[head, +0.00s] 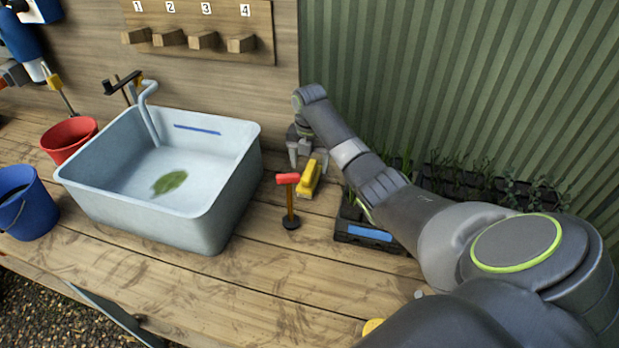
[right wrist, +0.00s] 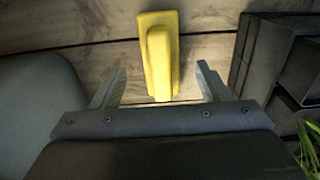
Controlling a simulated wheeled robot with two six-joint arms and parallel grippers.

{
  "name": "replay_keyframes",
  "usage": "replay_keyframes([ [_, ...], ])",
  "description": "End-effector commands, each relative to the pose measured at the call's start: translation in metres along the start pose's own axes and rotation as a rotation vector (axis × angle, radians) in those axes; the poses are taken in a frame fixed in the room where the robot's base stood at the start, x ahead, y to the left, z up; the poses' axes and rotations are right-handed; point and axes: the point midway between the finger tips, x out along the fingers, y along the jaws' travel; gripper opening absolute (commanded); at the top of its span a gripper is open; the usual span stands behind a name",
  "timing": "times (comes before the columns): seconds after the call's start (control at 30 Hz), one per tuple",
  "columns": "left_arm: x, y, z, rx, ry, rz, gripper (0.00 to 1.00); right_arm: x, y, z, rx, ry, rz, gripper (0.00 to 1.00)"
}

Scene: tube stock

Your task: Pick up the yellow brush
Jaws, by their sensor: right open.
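The yellow brush (head: 311,179) lies on the wooden bench, to the right of the sink. In the right wrist view the yellow brush (right wrist: 160,60) points lengthwise towards me, its near end between the fingertips in the picture. My right gripper (head: 306,150) is at the far end of the brush in the head view. In the wrist view the right gripper (right wrist: 161,75) is open, with a clear gap on each side of the brush. I cannot tell how high the fingers are above it. My left gripper is not in view.
A tool with a red top and orange handle (head: 289,200) stands just left of the brush. The grey sink (head: 235,190) is further left. A black tray (head: 358,238) stands right, with plants behind. A red bucket (head: 68,140) and blue bucket (head: 28,205) stand far left.

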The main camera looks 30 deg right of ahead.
Motion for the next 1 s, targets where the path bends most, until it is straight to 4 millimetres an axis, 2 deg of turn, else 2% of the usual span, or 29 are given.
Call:
replay_keyframes([
  [0.2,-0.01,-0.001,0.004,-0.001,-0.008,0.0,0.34,0.027,-0.001,-0.004,0.0,0.005,-0.003,0.69],
  [0.33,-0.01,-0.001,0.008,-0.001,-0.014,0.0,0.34,0.045,-0.001,-0.003,0.0,0.002,-0.002,0.69],
  [0.67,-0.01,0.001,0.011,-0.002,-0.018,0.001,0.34,0.052,-0.001,-0.003,-0.001,0.0,0.0,0.68],
  [1.0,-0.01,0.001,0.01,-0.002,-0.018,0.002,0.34,0.051,-0.001,-0.003,-0.001,0.0,-0.001,0.23],
])
